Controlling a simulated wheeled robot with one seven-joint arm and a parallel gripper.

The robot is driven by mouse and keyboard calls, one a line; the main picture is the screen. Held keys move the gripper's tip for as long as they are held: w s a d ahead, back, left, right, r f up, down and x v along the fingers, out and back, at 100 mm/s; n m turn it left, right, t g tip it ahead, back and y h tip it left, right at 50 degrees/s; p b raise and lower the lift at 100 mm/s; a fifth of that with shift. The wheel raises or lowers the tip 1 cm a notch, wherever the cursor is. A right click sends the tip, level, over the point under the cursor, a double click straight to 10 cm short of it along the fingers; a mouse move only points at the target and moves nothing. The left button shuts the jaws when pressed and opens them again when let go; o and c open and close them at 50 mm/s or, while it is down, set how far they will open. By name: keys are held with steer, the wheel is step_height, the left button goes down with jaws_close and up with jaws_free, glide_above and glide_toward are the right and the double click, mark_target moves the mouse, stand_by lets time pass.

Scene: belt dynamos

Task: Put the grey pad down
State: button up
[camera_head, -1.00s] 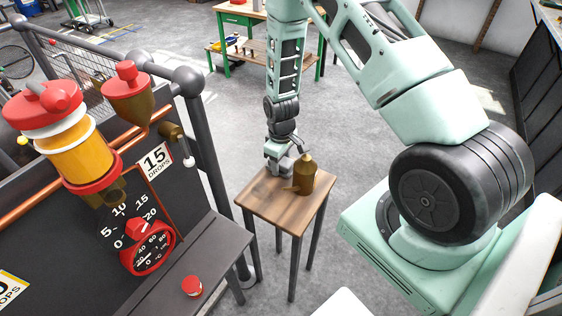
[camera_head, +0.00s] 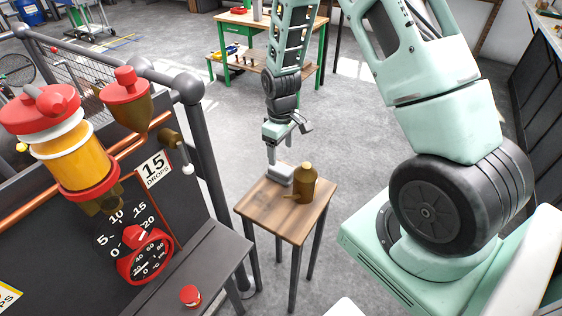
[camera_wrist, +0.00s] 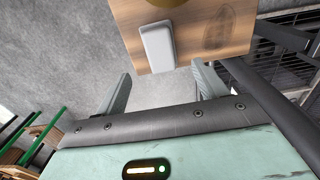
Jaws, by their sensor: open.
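The grey pad (camera_head: 279,174) lies on the small wooden table (camera_head: 262,202), near its far edge, beside the brown oil can. It also shows in the wrist view as a pale block (camera_wrist: 158,45) lying flat on the wood. My gripper (camera_head: 274,150) is above the far side of the table, apart from the pad. In the wrist view its two fingers (camera_wrist: 160,88) are spread wide with nothing between them, and the pad is beyond their tips.
The brown oil can (camera_head: 304,185) stands right of the pad. A dark patch (camera_wrist: 218,30) marks the tabletop. A panel with a red dial (camera_head: 146,256) and an amber oiler (camera_head: 75,155) stands at left. A red cap (camera_head: 190,295) sits on the dark bench (camera_head: 185,262).

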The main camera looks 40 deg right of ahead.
steer(key=s+a+r+n+y, duration=0.1)
steer(key=s+a+r, duration=0.4)
steer(key=a+r, duration=0.3)
steer(key=s+a+r+n, duration=0.1)
steer(key=s+a+r, duration=0.5)
steer(key=a, duration=0.5)
steer(key=s+a+r, duration=0.2)
steer(key=s, duration=0.4)
steer(key=s+a+r+n, duration=0.1)
steer(key=s+a+r, duration=0.2)
steer(key=s, duration=0.4)
steer(key=shift+s+a+r+n, duration=0.15)
steer(key=shift+s+r+n, duration=0.05)
steer(key=shift+r+n, duration=0.1)
steer(key=shift+o, duration=0.3)
